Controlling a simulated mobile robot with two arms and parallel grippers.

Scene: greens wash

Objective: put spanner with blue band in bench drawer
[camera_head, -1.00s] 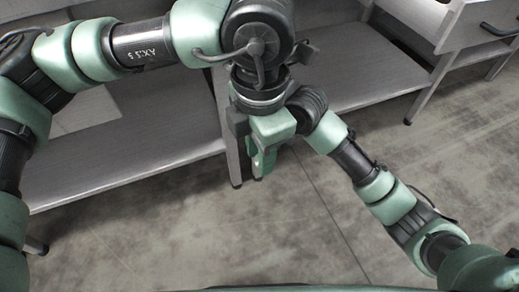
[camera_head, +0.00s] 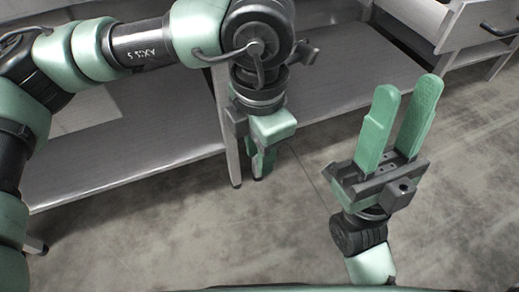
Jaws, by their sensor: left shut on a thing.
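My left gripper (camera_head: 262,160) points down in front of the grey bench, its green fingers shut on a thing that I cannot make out. My own wrist and fingers hide what it holds. I see no spanner and no blue band in this view. My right gripper (camera_head: 407,97) is raised at the right with its green fingers up and apart, open and empty. A pale drawer (camera_head: 470,30) with a dark handle (camera_head: 498,29) is at the top right edge, partly cut off. It appears pulled out, and it is apart from both grippers.
Grey lower shelves (camera_head: 130,150) of the bench run across the left and middle, with a bench leg (camera_head: 228,140) between them. Bare concrete floor (camera_head: 190,235) lies in front. The floor at the right is clear around my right arm.

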